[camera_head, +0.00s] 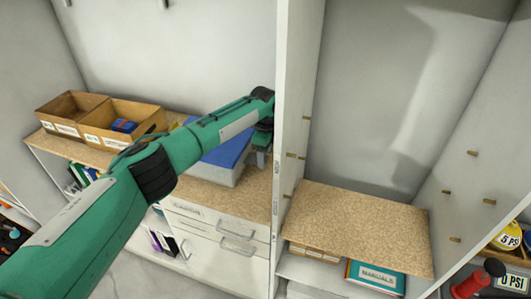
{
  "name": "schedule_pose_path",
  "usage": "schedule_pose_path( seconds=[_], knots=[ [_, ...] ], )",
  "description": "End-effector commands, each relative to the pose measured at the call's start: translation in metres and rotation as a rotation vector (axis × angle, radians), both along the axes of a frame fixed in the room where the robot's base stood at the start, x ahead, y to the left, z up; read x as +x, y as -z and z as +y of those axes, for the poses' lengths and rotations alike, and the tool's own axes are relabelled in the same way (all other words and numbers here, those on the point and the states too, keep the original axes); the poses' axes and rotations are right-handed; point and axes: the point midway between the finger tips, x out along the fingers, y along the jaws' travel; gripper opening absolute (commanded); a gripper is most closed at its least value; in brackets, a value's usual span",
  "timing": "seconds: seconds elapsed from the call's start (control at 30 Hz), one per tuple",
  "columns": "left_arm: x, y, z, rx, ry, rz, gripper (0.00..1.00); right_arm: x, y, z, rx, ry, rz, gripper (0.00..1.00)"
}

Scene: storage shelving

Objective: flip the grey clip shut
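A grey box (208,174) with a blue lid (228,151) sits on the speckled shelf, partly hidden behind my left arm. The lid appears to lie down on the box. My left gripper (261,158) points down at the right end of the box, close to the upright white panel. It is small and partly shaded, so I cannot tell whether its fingers are open or touching the box. I cannot make out the grey clip apart from the grey parts around the gripper. My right gripper is not in view.
The white upright panel (293,120) stands just right of my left gripper. Cardboard bins (125,112) stand at the left on the same shelf. White drawers (215,240) are below. The speckled board (360,222) right of the panel is bare, with a manuals box (376,277) beneath.

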Motion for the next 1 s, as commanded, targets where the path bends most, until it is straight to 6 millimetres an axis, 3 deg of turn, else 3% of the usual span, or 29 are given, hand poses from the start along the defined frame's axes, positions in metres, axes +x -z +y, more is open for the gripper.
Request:
schedule_pose_path(
  seconds=[0.03,0.23,0.57,1.0],
  knots=[
    [0.000,0.000,0.000,0.000,0.000,0.000,0.48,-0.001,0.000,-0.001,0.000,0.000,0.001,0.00],
    [0.000,0.000,0.000,0.000,0.000,0.000,0.10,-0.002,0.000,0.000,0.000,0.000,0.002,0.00],
    [0.001,-0.004,0.003,-0.060,-0.001,0.020,0.10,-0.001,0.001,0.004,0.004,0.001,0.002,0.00],
    [0.006,-0.019,0.019,-0.353,-0.002,0.113,0.10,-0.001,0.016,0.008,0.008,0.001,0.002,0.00]
  ],
)
